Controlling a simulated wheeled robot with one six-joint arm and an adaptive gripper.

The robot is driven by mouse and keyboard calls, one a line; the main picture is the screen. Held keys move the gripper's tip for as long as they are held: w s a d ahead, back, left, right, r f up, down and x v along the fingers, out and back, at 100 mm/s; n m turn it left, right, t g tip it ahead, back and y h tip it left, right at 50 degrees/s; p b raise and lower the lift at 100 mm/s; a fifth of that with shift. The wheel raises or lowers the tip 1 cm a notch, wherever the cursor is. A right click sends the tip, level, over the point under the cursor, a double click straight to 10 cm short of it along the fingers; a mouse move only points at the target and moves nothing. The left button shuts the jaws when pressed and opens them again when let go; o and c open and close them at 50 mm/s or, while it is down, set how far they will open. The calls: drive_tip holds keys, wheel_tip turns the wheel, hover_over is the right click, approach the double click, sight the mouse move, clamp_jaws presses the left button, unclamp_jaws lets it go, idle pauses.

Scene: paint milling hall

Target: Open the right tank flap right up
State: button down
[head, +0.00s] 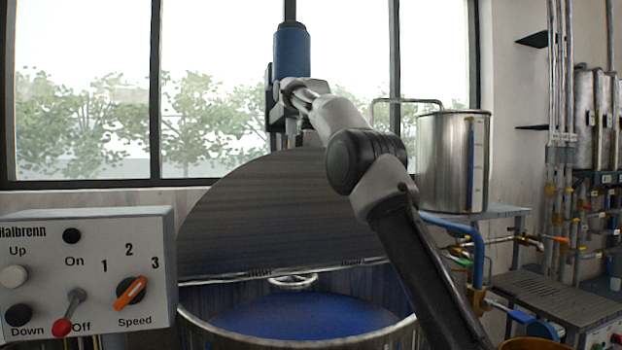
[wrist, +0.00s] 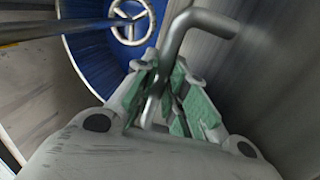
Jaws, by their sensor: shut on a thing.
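A grey half-round tank flap (head: 280,215) stands steeply raised above the open tank (head: 200,325) in the head view, its straight edge low across the tank. I cannot tell its exact angle. In the wrist view my gripper (wrist: 163,85) has its green-padded fingers closed around a bent metal rod handle (wrist: 195,22). A broad grey surface, seemingly the flap (wrist: 265,75), fills the right side there. In the head view my arm reaches over the flap, and my fingers are not clearly visible.
Blue paint (head: 300,315) and a spoked stirrer ring (head: 293,282) show inside the tank. A blue mixer motor (head: 291,50) stands behind. A control box (head: 85,270) is at left. A steel vessel (head: 447,160) on a stand and pipes (head: 560,130) crowd the right.

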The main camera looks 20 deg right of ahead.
drive_tip(key=shift+w+f, duration=0.1)
drive_tip(key=shift+w, duration=0.4)
drive_tip(key=c, duration=1.5)
unclamp_jaws()
drive_tip(key=shift+w, duration=0.2)
drive_tip(key=shift+o, duration=0.2)
drive_tip(key=shift+s, duration=0.1)
drive_tip(key=shift+s, duration=0.1)
